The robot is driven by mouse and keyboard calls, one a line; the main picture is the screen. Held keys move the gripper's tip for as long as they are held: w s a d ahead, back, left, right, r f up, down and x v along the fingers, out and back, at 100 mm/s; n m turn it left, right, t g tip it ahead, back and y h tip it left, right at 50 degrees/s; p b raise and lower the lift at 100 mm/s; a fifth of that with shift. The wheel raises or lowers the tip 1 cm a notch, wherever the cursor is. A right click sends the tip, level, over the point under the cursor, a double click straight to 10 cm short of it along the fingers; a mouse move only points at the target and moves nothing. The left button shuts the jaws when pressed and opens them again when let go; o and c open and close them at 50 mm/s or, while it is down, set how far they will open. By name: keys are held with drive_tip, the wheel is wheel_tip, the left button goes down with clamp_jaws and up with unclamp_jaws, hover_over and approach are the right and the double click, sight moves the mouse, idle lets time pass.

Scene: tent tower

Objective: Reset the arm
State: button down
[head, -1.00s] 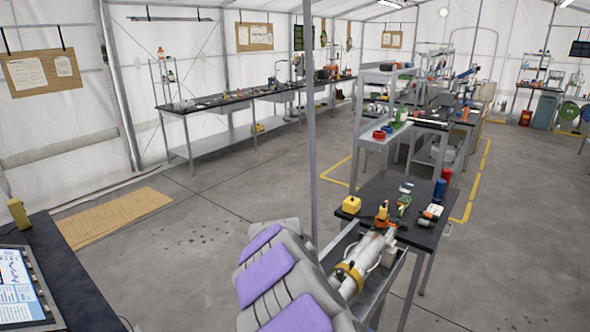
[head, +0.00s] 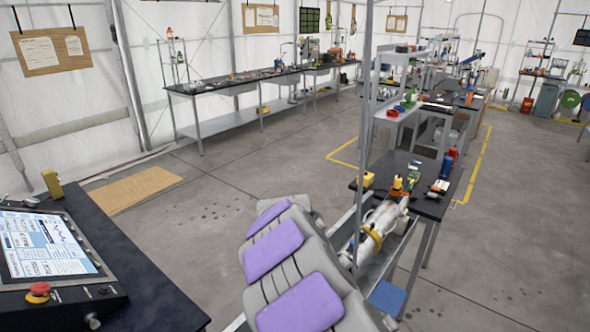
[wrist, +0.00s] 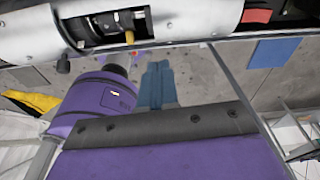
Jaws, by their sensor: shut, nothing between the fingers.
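My arm and gripper do not show clearly in the head view. In the wrist view, two blue-grey fingers (wrist: 157,84) stand side by side, shut and empty, beyond a dark strip with bolts. A purple surface fills the bottom of that view, and a purple cylinder with a small label is on the left. A white limb-like device with a yellow band (head: 371,236) lies on a metal tray beside the grey seat. A silver-white cylindrical body (wrist: 190,18) crosses the top of the wrist view; I cannot tell if it is the same device.
A grey seat with purple pads (head: 300,300) is close in front. A console with a screen and red button (head: 38,290) is at left. A black table (head: 432,207) with small items stands beyond the tray. Workbenches line the back.

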drive_tip(key=s+d+r+n, duration=0.8)
drive_tip(key=s+d+r, duration=0.1)
drive_tip(key=s+d, duration=0.2)
drive_tip(key=s+d+n+y, duration=0.1)
drive_tip(key=s+d+n, duration=0.1)
drive_tip(key=s+n, duration=1.4)
drive_tip(key=s, duration=0.4)
drive_tip(key=shift+s+n+g, duration=0.35)
drive_tip(key=shift+n+g, duration=0.05)
